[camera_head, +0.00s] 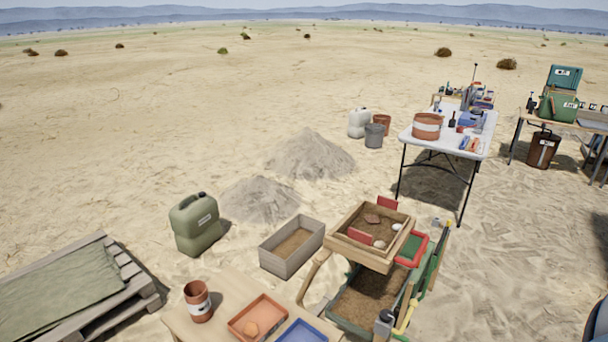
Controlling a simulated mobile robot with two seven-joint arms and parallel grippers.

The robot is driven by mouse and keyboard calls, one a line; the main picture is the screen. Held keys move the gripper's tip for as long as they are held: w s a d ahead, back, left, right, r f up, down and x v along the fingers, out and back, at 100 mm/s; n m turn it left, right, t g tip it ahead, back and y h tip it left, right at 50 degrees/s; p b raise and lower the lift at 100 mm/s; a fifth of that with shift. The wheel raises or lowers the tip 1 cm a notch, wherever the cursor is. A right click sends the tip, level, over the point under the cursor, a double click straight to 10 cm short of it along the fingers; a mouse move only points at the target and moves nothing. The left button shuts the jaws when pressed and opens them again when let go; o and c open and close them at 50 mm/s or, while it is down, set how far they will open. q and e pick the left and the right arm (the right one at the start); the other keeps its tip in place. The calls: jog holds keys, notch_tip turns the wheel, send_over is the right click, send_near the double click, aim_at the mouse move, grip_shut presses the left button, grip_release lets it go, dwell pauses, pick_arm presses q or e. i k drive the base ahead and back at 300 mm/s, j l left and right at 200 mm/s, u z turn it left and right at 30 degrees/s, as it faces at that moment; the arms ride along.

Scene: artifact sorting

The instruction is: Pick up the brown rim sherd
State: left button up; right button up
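A small reddish-brown flat piece (372,218) lies on the soil in the raised wooden sieve box (343,244). It looks like the brown rim sherd, but it is too small to see a rim clearly. Two pale rounded lumps, one whiter (396,227) and one cream (380,244), lie in the same box. An orange lump (262,315) sits in the orange tray (240,326) on the near wooden table. Neither of my grippers is in view.
Red plates stand at the sieve's far (387,203) and near edges. A soil-filled bin is below it, and a grey crate (282,262) stands left. A blue tray (303,331) and banded pot (198,302) are on the near table. Sand is open beyond, around a white table (413,138).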

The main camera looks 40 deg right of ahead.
aim_at(374, 219)
jog(key=z, duration=1.6)
jog(key=k, duration=0.35)
jog(key=k+u, duration=0.1)
jog(key=u, duration=0.25)
jog(key=k+u, duration=0.1)
jog(key=u, duration=0.2)
jog(key=k+j+u, duration=0.1)
jog(key=u, duration=2.1)
jog(key=k+l+u, duration=0.2)
jog(key=l, duration=0.25)
jog(key=k+l+u, duration=0.25)
jog(key=l, duration=0.15)
jog(key=k+l, duration=0.3)
jog(key=l, duration=0.15)
jog(key=k+l, duration=0.3)
jog(key=l, duration=0.2)
